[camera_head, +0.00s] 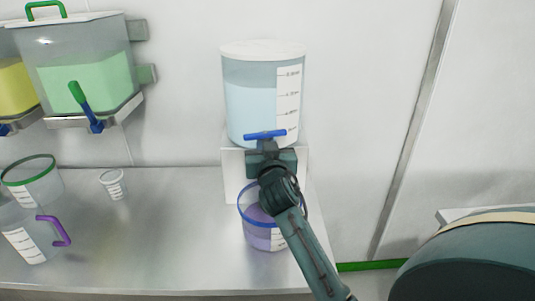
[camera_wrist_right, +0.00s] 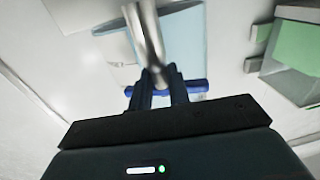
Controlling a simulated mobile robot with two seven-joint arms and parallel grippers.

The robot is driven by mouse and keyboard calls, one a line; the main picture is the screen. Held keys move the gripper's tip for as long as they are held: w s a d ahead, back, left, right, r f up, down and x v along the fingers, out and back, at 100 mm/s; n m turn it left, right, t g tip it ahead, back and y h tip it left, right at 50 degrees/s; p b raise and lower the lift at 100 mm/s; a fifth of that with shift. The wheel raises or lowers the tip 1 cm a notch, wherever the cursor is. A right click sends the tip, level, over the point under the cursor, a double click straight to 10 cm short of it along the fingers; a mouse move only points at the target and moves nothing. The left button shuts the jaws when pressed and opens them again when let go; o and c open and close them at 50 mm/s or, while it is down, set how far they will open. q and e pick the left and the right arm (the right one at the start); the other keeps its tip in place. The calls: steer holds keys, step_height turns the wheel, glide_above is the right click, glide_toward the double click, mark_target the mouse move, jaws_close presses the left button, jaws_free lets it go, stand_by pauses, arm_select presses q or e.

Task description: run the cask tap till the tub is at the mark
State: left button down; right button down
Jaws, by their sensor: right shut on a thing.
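The cask (camera_head: 250,95) is a clear vessel with a white lid, a scale strip and pale blue liquid, standing on a white stand (camera_head: 233,165). Its tap has a blue bar handle (camera_head: 252,135), lying crosswise. My right gripper (camera_head: 269,148) is shut on this handle. In the right wrist view the fingers (camera_wrist_right: 161,88) close around the blue handle (camera_wrist_right: 196,87), beside a metal pipe (camera_wrist_right: 148,35). The tub (camera_head: 255,229), clear with a blue rim, stands below the tap with violet-tinted contents. My arm hides part of its scale, and I cannot tell the mark or any stream.
Wall-hung dispensers with green (camera_head: 95,75) and yellow (camera_head: 14,88) contents hang at the left. A green-rimmed tub (camera_head: 35,190), a small cup (camera_head: 113,184) and a purple-handled jug (camera_head: 30,238) stand on the steel bench (camera_head: 170,220). The bench between them and the tub is clear.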

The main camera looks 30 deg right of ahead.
steer(key=m+h+b, duration=0.1)
steer(key=m+g+h+b, duration=0.1)
steer(key=b, duration=0.1)
steer(key=shift+w+a+f+g+h, duration=0.1)
steer(key=shift+a+f+g+h, duration=0.1)
steer(key=shift+f+g+h, duration=0.15)
arm_select(q)
steer(key=shift+w+d+f+m+t+h+b, duration=0.2)
steer(key=shift+d+h+b, duration=0.2)
steer(key=shift+d, duration=0.2)
steer(key=shift+w+d+f+m+t+h+b, duration=0.2)
steer(key=shift+d+h+b, duration=0.1)
steer(key=shift+d+b, duration=0.2)
arm_select(e)
steer(key=shift+r+m+g+h, duration=0.25)
steer(key=shift+m+g+h, duration=0.25)
steer(key=shift+h, duration=0.15)
arm_select(q)
steer(key=shift+w+a, duration=0.1)
arm_select(e)
steer(key=shift+r, duration=0.1)
steer(key=c, duration=1.3)
jaws_free()
